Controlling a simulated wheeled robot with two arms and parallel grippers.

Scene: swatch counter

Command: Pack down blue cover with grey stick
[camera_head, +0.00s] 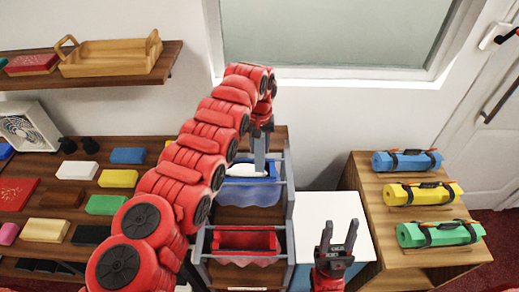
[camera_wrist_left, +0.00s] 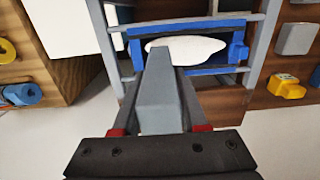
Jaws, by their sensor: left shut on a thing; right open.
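The blue cover (camera_head: 264,195) hangs in the upper part of a grey-framed rack, with a white rounded piece (camera_head: 246,170) lying in its opening. In the left wrist view the blue cover (camera_wrist_left: 236,52) surrounds the white piece (camera_wrist_left: 190,50). My left gripper (camera_head: 262,128) is shut on the grey stick (camera_head: 260,150), which points down at the blue cover. In the left wrist view the grey stick (camera_wrist_left: 160,95) lies between the fingers, its far end overlapping the white piece's near edge. I cannot tell whether it touches. My right gripper (camera_head: 338,236) is open and empty, fingers up.
A red cover (camera_head: 245,240) hangs lower in the same rack (camera_head: 289,200). A white-topped box (camera_head: 330,208) stands right of it. Blue, yellow and green rolls (camera_head: 440,234) lie on the wooden stand. Several coloured blocks (camera_head: 118,178) lie on the left counter. A wooden tray (camera_head: 112,58) is on the shelf.

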